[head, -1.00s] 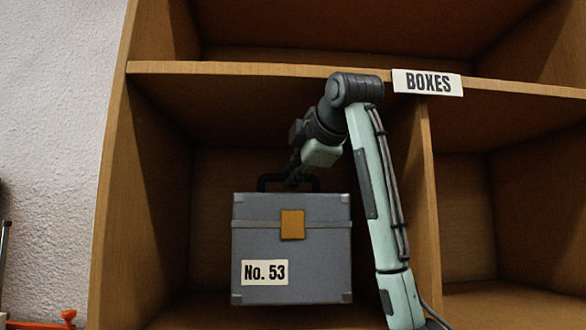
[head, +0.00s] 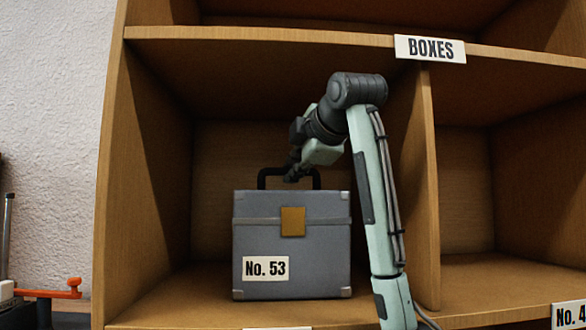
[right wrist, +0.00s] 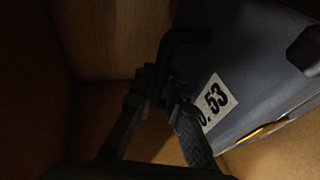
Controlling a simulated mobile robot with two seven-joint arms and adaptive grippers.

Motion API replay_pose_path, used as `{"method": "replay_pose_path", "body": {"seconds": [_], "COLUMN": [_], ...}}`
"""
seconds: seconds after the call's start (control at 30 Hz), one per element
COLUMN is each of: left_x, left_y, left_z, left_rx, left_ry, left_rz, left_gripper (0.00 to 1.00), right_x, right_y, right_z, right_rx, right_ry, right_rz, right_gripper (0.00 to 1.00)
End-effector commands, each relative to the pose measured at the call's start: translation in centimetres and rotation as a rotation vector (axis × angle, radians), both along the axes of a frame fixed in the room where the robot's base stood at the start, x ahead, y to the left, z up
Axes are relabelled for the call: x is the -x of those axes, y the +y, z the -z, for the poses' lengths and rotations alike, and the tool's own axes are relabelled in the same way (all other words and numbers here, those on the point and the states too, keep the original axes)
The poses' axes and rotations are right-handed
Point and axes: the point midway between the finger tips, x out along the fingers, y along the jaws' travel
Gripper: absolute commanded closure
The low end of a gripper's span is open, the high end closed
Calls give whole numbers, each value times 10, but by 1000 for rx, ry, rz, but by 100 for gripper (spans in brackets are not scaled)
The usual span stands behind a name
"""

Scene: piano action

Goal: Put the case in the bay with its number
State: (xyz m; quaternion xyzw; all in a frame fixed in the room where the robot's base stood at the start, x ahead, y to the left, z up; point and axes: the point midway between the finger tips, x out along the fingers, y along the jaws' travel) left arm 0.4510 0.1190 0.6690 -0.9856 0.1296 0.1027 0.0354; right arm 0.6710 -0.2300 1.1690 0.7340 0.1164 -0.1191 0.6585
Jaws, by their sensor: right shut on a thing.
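The grey case (head: 290,268) has a black handle (head: 270,175), an orange latch and a "No. 53" label. It is upright inside the left bay (head: 145,290) of the wooden shelf, with its base low at the bay floor; I cannot tell for sure whether it touches. My right gripper (head: 292,176) is shut on the case's handle from above. In the right wrist view the gripper (right wrist: 165,115) is beside the dark handle, and the case (right wrist: 245,60) shows its label partly hidden by a finger. My left gripper is not in view.
A "BOXES" sign (head: 430,49) is on the upper shelf edge. A divider (head: 424,190) separates the left bay from an empty right bay, whose label (head: 569,316) is cut off after "No. 4". The left bay's label is almost wholly out of frame. An orange-handled tool (head: 62,289) lies at far left.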

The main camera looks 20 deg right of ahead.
Motion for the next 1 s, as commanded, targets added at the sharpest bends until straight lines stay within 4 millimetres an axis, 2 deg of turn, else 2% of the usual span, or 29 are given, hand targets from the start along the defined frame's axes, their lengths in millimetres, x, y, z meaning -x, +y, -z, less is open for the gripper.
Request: {"method": "replay_pose_path", "body": {"seconds": [0.03, 0.07, 0.23, 0.6, 0.73, 0.83, 1.0], "left_x": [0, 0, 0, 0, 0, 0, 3], "left_y": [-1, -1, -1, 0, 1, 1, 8], "left_z": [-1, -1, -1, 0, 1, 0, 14], "left_rx": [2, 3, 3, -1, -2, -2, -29], "left_ry": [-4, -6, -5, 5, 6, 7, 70], "left_rz": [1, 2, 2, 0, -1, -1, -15], "left_gripper": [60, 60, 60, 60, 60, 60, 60], "right_x": [1, 0, 0, 1, 19, 40, 71], "right_y": [0, 0, 0, 0, 0, -4, -4], "right_z": [-3, 1, 1, -2, -9, -19, -30], "right_rx": [0, 0, 0, 0, 0, 4, 7], "right_ry": [-10, 0, 0, 0, -3, -9, -11], "right_rz": [0, 0, 0, 0, 0, 6, 7], "right_gripper": [100, 86, 67, 67, 67, 67, 67]}}
